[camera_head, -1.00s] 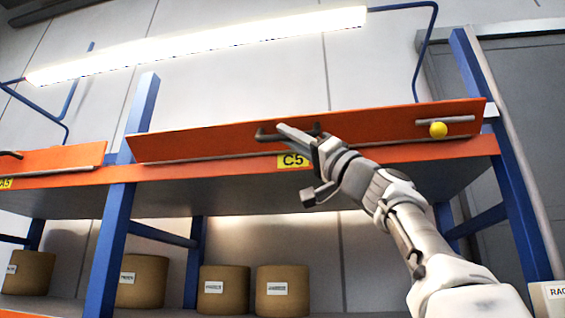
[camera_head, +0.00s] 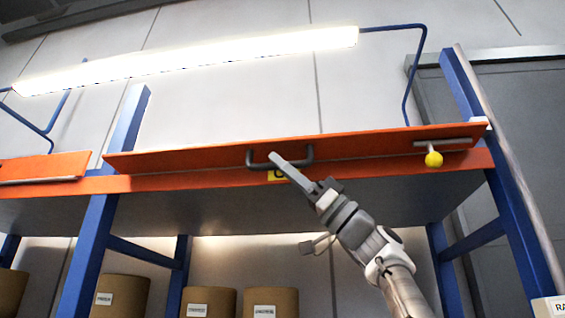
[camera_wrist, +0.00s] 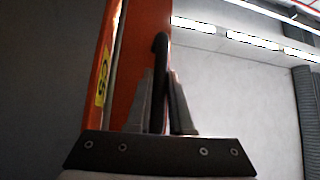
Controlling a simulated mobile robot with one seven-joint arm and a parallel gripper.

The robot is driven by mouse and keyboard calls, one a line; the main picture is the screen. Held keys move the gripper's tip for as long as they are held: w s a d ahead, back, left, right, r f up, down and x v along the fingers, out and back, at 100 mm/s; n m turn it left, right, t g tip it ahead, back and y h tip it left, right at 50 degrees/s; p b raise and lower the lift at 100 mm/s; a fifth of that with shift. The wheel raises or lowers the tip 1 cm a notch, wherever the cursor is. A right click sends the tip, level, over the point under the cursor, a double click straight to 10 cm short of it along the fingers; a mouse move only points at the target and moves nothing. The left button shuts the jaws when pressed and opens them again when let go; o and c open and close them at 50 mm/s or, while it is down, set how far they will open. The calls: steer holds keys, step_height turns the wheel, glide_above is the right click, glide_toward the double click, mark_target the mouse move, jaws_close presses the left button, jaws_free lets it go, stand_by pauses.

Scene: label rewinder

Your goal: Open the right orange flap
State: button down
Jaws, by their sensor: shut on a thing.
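The right orange flap (camera_head: 365,145) runs along the front of the upper shelf and shows as a narrow, tilted band. Its dark handle (camera_head: 252,162) stands out near the flap's middle. My gripper (camera_head: 276,160) reaches the handle from the lower right. In the wrist view the two grey fingers of my gripper (camera_wrist: 164,103) are shut around the black handle (camera_wrist: 160,45), with the orange flap (camera_wrist: 139,45) behind it. A yellow knob (camera_head: 433,159) sits by a grey bar at the flap's right end.
A second orange flap (camera_head: 45,168) is at the left. Blue posts (camera_head: 91,245) hold the shelf. A lit lamp (camera_head: 190,58) hangs above. Brown rolls (camera_head: 122,297) stand below. A yellow C5 label (camera_wrist: 103,78) shows beside the flap.

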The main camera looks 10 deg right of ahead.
steer(key=shift+w+f+n+g, duration=0.1)
steer(key=shift+f+n+g, duration=0.05)
steer(key=shift+n+g, duration=0.35)
stand_by(0.3)
steer(key=c, duration=0.8)
jaws_free()
